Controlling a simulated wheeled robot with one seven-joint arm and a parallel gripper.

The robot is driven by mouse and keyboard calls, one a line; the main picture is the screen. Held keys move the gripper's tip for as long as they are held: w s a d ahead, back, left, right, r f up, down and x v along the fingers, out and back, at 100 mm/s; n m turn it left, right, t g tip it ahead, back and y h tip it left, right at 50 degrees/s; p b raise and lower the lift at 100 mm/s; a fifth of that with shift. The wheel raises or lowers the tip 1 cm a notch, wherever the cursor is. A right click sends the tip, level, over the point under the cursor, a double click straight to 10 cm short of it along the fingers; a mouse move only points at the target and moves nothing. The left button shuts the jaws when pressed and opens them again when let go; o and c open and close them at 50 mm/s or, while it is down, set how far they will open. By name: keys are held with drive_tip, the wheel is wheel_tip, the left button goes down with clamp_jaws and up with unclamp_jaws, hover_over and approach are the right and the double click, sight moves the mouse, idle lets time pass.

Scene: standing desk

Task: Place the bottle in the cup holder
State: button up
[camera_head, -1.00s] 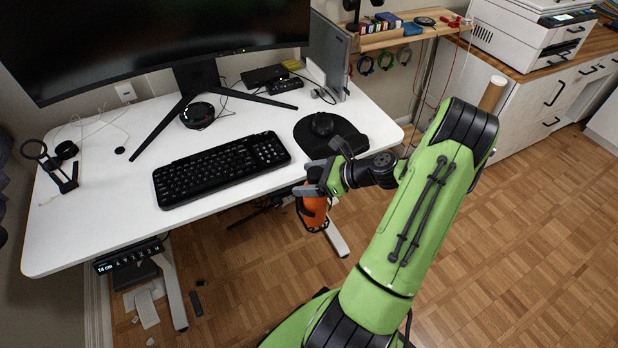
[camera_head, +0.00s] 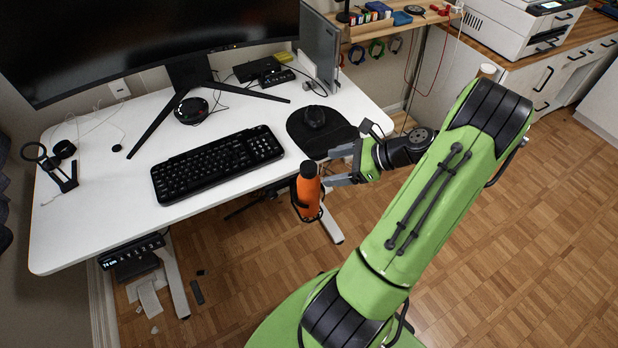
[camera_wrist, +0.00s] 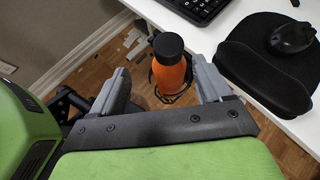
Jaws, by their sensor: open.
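The orange bottle (camera_head: 309,192) with a black cap stands upright at the desk's front edge. The black cup holder (camera_head: 297,206) shows as a ring around the bottle's lower part; the bottle's base is hidden. In the wrist view the bottle (camera_wrist: 171,74) is ahead of my gripper, with the holder's ring (camera_wrist: 155,95) around it low down. My gripper (camera_head: 333,167) is open and empty, just right of the bottle and apart from it. In the wrist view its two fingers (camera_wrist: 160,82) are spread, one on each side of the bottle's outline.
The white desk (camera_head: 110,190) carries a keyboard (camera_head: 217,163), a mouse (camera_head: 314,117) on a black pad (camera_head: 333,138) near my gripper, and a monitor (camera_head: 150,35). A black ring stand (camera_head: 52,165) is at the left. The floor (camera_head: 510,230) at the right is clear.

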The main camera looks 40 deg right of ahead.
drive_tip(key=w+a+r+n+g+h, duration=0.1)
drive_tip(key=w+a+r+n+g, duration=0.15)
drive_tip(key=a+r+n, duration=0.4)
drive_tip(key=w+a+r+n+g+h, duration=0.1)
drive_tip(key=a+r+n+g+h, duration=0.2)
drive_tip(key=a+n, duration=0.65)
drive_tip(key=s+a+r+n+t+h, duration=0.1)
drive_tip(key=s+a+r+n+h, duration=0.1)
drive_tip(key=s+a+r+n, duration=0.5)
drive_tip(key=s+a+n, duration=0.3)
drive_tip(key=s+n, duration=0.2)
drive_tip(key=shift+n, duration=0.3)
drive_tip(key=shift+t, duration=0.25)
wheel_tip(320, 180, up, 10)
drive_tip(key=p, duration=1)
drive_tip(key=shift+r, duration=0.15)
